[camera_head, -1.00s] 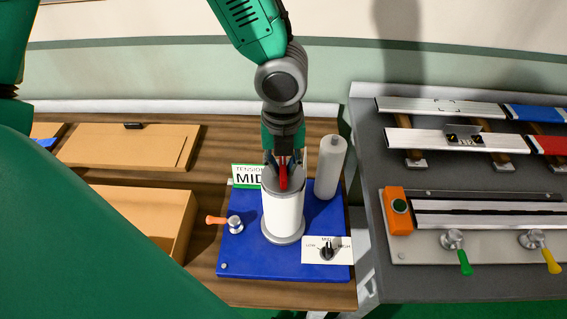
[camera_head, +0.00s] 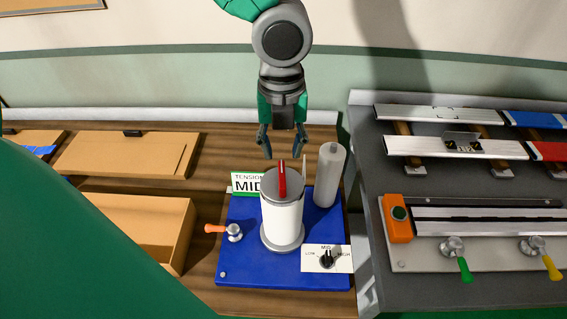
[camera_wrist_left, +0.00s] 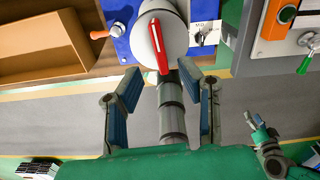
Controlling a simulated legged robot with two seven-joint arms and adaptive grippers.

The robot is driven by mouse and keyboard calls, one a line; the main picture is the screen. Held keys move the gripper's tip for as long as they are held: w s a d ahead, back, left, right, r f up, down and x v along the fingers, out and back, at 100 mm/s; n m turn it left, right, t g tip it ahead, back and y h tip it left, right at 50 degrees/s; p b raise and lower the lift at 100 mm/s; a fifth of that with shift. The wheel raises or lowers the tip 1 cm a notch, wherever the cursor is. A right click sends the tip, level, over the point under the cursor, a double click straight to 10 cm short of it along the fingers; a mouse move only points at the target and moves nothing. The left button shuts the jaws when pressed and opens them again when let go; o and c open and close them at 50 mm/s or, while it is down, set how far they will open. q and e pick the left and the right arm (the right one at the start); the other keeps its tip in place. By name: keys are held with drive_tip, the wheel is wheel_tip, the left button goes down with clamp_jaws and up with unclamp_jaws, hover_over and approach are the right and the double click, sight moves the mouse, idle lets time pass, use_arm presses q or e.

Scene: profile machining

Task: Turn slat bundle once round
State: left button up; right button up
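A white upright cylinder (camera_head: 283,215), which looks like the wrapped slat bundle, stands on a blue base plate (camera_head: 240,263). A red bar handle (camera_head: 282,181) lies across its grey top. My left gripper (camera_head: 284,147) is open and empty above and behind the handle, clear of it.
A grey-white roll (camera_head: 330,174) stands right behind the cylinder. Cardboard boxes (camera_head: 180,215) lie left; a grey bench (camera_head: 365,190) with metal profiles stands right.

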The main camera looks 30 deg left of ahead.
use_arm(q)
wheel_tip(320, 180, up, 4)
drive_tip(key=shift+r, duration=0.2)
idle(0.6)
